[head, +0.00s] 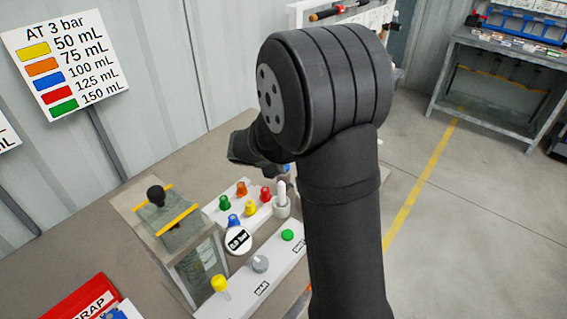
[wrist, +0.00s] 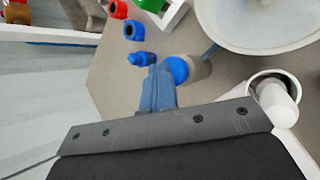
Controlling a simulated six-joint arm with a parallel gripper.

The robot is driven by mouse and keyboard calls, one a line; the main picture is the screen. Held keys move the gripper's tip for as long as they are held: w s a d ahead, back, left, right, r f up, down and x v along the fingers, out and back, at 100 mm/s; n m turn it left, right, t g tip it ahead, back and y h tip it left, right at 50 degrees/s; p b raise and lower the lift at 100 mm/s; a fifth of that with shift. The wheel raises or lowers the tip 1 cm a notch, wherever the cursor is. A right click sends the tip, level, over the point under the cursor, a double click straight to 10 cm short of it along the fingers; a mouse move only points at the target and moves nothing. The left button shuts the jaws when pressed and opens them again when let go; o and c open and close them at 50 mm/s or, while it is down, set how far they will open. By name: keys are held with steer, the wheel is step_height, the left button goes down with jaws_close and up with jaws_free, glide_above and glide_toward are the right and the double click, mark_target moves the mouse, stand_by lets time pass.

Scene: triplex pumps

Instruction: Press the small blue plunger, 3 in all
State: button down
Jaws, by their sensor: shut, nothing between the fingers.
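My gripper (wrist: 158,72) is shut and empty in the wrist view, its blue-grey fingers together. A blue round cap (wrist: 176,70) on a pale cylinder is just right of the fingertips; I cannot tell whether they touch. A smaller blue piece (wrist: 142,58) lies just beyond the fingers. In the head view, a blue plunger (head: 233,221) stands in the cluster with green (head: 224,203), orange (head: 242,188), red (head: 266,195) and yellow (head: 250,208) ones. My arm hides most of my gripper there. I cannot match the blue parts between views with certainty.
A white gauge (head: 239,241), a grey knob (head: 260,263), a green button (head: 287,235) and a larger yellow-topped plunger (head: 219,283) are in front of the cluster. A white cylinder (head: 282,203) stands to its right. A color-volume sign (head: 65,65) hangs on the wall.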

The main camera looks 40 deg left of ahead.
steer(key=shift+r, duration=1.15)
steer(key=shift+r, duration=0.1)
steer(key=shift+r, duration=2.45)
step_height(320, 180, up, 4)
steer(key=shift+f, duration=0.1)
stand_by(0.3)
steer(key=shift+f, duration=4.45)
steer(key=shift+f, duration=0.1)
